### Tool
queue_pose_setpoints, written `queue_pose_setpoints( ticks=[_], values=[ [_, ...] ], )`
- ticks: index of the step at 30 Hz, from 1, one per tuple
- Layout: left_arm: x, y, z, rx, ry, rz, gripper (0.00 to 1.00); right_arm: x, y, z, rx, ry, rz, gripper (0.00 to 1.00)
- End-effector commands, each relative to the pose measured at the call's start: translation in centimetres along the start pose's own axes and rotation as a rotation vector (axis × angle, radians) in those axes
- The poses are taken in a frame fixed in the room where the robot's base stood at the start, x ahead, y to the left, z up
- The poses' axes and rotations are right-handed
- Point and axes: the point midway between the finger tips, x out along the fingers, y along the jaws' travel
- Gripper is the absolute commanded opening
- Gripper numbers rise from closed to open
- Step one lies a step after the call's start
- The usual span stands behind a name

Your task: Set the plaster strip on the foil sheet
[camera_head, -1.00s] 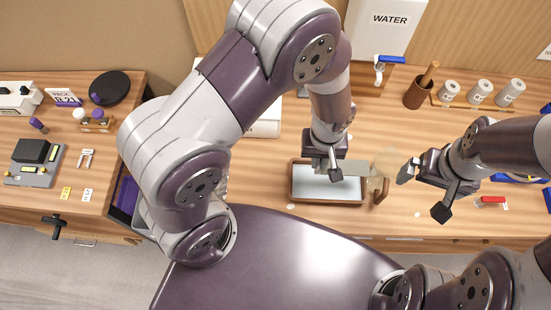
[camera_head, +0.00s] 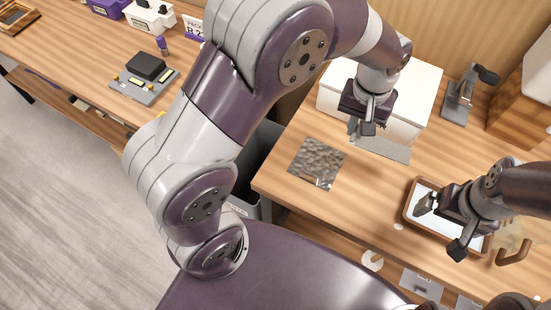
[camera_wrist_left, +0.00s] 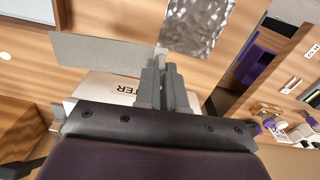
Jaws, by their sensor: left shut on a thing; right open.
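The plaster strip (camera_head: 384,147) is a flat grey strip held in my left gripper (camera_head: 362,124), above the table and to the right of the foil sheet. My left gripper (camera_wrist_left: 162,72) is shut on one end of the strip (camera_wrist_left: 95,54), which extends left in the left wrist view. The foil sheet (camera_head: 317,162) is a crinkled silver square lying flat near the table's left edge; it also shows at the top of the left wrist view (camera_wrist_left: 198,24). Nothing lies on it. My right gripper (camera_head: 443,226) is open and empty over the tray.
A white box (camera_head: 418,98) stands behind the strip. A wooden-rimmed tray (camera_head: 409,207) lies to the right under my right gripper. A grey stand (camera_head: 458,100) stands at the back. Bare wood lies between the foil and the tray.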

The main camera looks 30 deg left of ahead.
Motion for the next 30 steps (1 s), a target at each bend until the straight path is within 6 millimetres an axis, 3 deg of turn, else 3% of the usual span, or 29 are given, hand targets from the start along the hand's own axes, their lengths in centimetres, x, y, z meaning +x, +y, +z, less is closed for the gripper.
queue_pose_setpoints(
  ticks=[5, 12, 16, 20, 25, 30],
  values=[
    [0.2, -1.7, 1.3, 0.089, -0.004, -0.002, 0.00, -0.6, 0.0, -0.1, 0.000, 0.001, 0.000, 1.00],
    [4.2, -8.5, 2.2, 0.088, -0.007, -0.002, 0.00, -1.9, 0.0, -0.2, 0.000, 0.001, 0.000, 1.00],
    [5.9, -11.1, 2.5, 0.090, -0.004, -0.001, 0.00, -2.3, 0.0, -0.3, 0.000, 0.001, 0.000, 1.00],
    [7.0, -12.1, 2.6, 0.094, -0.004, -0.001, 0.00, -2.4, 0.0, -0.3, 0.000, 0.001, 0.000, 1.00],
    [10.0, -12.1, 2.7, 0.095, -0.005, -0.001, 0.00, -2.9, 0.0, -0.4, 0.000, 0.001, 0.000, 1.00],
    [10.7, -12.1, 2.6, 0.095, -0.001, 0.000, 0.00, -2.9, 0.0, -0.3, 0.000, 0.001, 0.000, 1.00]
  ],
)
